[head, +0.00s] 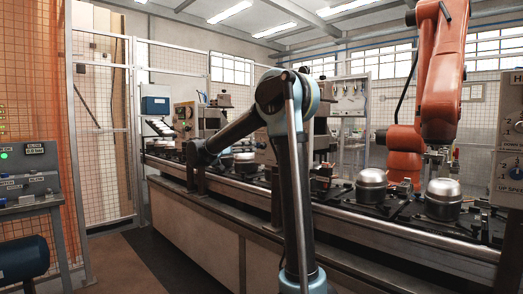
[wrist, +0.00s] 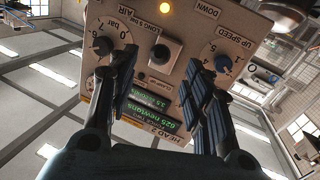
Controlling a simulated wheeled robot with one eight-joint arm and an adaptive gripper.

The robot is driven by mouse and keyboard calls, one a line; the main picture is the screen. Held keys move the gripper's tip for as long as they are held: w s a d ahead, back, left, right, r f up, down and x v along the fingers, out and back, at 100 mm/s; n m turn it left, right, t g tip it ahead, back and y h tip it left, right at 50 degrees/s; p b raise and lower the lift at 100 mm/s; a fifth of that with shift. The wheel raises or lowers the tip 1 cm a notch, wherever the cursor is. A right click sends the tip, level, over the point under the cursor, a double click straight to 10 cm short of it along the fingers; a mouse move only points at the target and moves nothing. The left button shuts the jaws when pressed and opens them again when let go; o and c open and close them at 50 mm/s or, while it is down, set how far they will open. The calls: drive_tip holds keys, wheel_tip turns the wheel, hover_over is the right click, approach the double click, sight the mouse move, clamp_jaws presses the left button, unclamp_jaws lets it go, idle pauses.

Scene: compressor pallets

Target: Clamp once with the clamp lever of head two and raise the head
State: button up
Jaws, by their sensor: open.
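In the wrist view, the head two panel (wrist: 150,75) fills the middle and appears upside down. I cannot tell whether the central control is the clamp lever. My gripper (wrist: 160,65) is open, its dark ridged fingers apart in front of the panel, one on each side of the central control. I cannot make out my gripper in the head view.
In the head view, a long conveyor (head: 400,240) carries silver compressors (head: 371,187). An orange robot arm (head: 440,75) stands at right. A console (head: 28,185) and wire fencing (head: 105,140) are at left.

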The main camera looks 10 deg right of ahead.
sight(263, 146)
drive_tip(key=x, duration=0.8)
drive_tip(key=shift+d, duration=0.15)
clamp_jaws()
